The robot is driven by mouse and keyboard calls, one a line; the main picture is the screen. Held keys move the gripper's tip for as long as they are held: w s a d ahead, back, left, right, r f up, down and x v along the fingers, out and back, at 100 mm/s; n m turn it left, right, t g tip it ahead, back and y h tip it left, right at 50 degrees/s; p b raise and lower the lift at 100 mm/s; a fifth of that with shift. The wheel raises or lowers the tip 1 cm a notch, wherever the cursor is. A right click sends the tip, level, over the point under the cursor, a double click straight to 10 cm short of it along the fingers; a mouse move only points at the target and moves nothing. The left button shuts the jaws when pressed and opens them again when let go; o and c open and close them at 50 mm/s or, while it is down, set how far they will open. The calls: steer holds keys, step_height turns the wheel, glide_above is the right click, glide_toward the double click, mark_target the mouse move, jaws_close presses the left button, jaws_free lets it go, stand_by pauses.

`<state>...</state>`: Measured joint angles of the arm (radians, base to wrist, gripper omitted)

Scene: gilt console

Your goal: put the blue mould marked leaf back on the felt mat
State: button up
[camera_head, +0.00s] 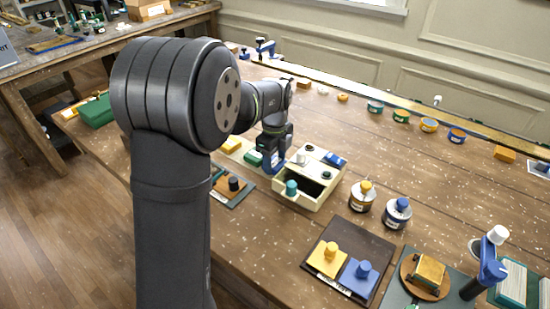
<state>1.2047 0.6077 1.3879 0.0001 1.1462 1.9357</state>
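My gripper (274,152) points down at the left side of a cream box with compartments (320,190). Dark blue shows at its fingertips; I cannot tell whether that is finger or a held thing. Its opening is too small to judge. A blue mould with a round knob (358,280) sits beside a yellow mould (328,258) on a dark brown mat (374,242), front centre. A small blue piece (336,160) sits at the cream box's back right. No leaf mark is readable on any blue piece. I cannot tell which mat is the felt one.
Two labelled jars, yellow-topped (363,195) and blue-topped (397,213), stand right of the box. A round wooden stand (412,284) and a blue-handled tool (488,265) are at front right. Another small mat (240,198) lies left of the box. Bare wood lies behind the jars.

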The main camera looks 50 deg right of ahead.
mark_target(275, 162)
steer(key=o, duration=0.3)
step_height(275, 162, up, 12)
steer(key=shift+r, duration=0.2)
stand_by(0.3)
steer(key=shift+f, duration=0.1)
step_height(275, 162, down, 12)
steer(key=shift+f, duration=0.1)
steer(key=shift+r, duration=2)
steer(key=shift+f, duration=0.1)
